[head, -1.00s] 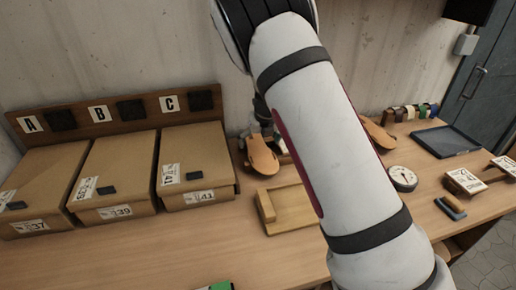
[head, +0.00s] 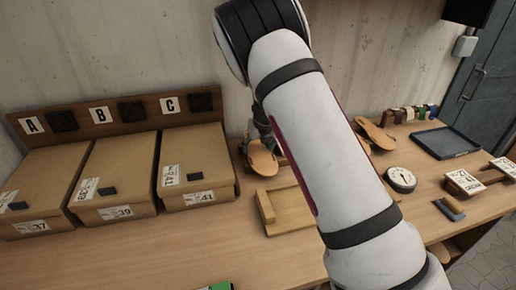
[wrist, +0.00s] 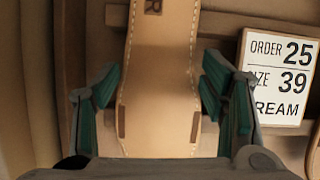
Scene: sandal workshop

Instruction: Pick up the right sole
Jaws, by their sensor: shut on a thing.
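The right sole is tan leather with stitched edges and an "R" mark; in the wrist view the sole (wrist: 158,75) lies between the green-padded fingers. My gripper (wrist: 158,105) is shut on it. In the head view the sole (head: 262,160) is at the back of the bench, just right of the boxes, with my gripper (head: 256,132) mostly hidden above it. Whether it is clear of its support cannot be told.
An order card (wrist: 283,80) reads order 25, size 39, cream. Cardboard boxes (head: 110,195) stand left. A wooden tray (head: 290,210) lies in front of the sole. Another sole (head: 376,137), a round dial (head: 402,179) and a dark tray (head: 445,142) are right of my arm.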

